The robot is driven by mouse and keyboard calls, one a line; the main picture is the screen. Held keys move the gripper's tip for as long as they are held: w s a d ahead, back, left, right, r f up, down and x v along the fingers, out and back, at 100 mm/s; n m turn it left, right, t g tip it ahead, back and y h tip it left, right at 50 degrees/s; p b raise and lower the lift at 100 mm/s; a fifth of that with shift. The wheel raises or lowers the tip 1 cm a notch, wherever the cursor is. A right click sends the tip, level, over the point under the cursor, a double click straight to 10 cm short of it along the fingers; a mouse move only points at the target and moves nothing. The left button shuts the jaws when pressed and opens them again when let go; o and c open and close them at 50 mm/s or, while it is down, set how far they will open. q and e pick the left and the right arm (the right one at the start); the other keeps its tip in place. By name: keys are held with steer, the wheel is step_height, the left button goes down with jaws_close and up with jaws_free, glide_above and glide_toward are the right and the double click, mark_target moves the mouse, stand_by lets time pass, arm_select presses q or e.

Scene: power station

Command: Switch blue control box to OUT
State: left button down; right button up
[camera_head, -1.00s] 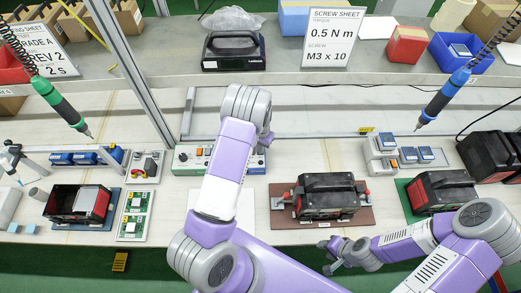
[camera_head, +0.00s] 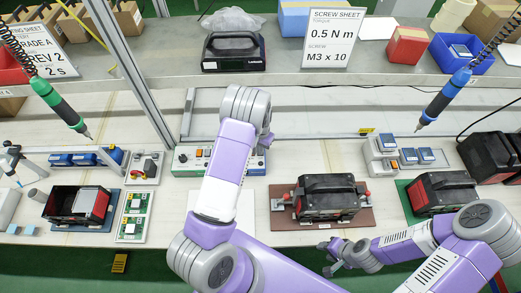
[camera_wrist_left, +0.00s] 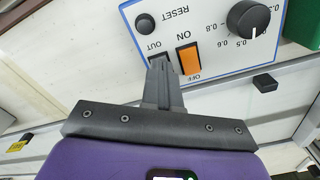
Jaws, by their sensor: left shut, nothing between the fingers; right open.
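The blue control box (camera_head: 190,160) is a white-faced panel with a blue edge at the back middle of the bench, partly hidden behind my left arm. In the left wrist view, the control box (camera_wrist_left: 215,18) shows a RESET button, an OUT label, an orange ON/OFF switch (camera_wrist_left: 189,57) and a black knob (camera_wrist_left: 248,18). My left gripper (camera_wrist_left: 160,62) is shut and empty. Its fingertips are just below the OUT label, left of the orange switch, covering the control there; I cannot tell if they touch it. My right gripper (camera_head: 328,258) is open and empty at the bench's front edge.
A black device (camera_head: 327,196) on a brown mat stands right of my left arm. Green (camera_head: 62,107) and blue (camera_head: 443,97) screwdrivers hang above the bench. A metal frame post (camera_head: 135,65) rises left of the control box. A shelf runs behind.

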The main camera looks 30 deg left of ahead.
arm_select(q)
step_height(320, 180, up, 6)
steer(key=p, duration=0.3)
steer(key=shift+r, duration=0.1)
stand_by(0.6)
